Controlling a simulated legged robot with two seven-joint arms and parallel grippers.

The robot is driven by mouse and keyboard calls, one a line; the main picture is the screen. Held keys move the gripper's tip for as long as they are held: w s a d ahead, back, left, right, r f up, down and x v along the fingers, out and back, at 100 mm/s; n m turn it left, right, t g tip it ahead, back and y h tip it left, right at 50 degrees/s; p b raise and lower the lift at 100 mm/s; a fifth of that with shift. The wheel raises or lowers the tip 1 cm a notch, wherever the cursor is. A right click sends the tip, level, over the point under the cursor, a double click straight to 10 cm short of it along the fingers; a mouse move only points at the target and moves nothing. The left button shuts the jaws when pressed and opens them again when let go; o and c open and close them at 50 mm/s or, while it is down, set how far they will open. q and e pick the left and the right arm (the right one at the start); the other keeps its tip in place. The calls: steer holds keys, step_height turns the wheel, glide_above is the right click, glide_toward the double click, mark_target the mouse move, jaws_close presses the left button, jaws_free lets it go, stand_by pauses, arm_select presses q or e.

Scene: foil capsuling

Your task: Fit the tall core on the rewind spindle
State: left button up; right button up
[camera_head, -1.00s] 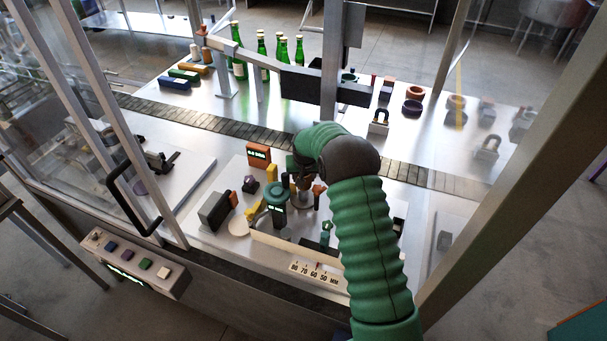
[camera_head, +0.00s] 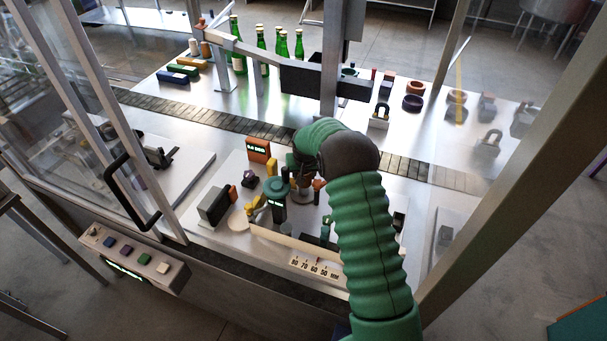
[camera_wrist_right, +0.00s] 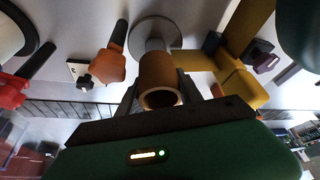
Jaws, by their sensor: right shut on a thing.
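My right gripper (camera_wrist_right: 158,88) is shut on a brown tube, the core (camera_wrist_right: 160,72), with a finger on either side. The core's open end faces the wrist camera. Its other end points at a round grey disc (camera_wrist_right: 154,32), which appears to be the spindle's base. My left gripper is not in view.
An orange-handled part (camera_wrist_right: 109,62) and a yellow bracket (camera_wrist_right: 240,82) stand close beside the core. A conveyor (camera_head: 215,118) runs behind.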

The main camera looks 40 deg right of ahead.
steer(key=shift+a+f, duration=0.1)
steer(key=shift+f, duration=0.25)
steer(key=shift+f+b, duration=0.75)
steer(key=shift+f, duration=0.1)
steer(key=shift+f+b, duration=0.45)
steer(key=shift+f, duration=0.1)
steer(key=shift+f+b, duration=0.3)
steer(key=shift+f, duration=0.05)
steer(key=shift+f, duration=0.15)
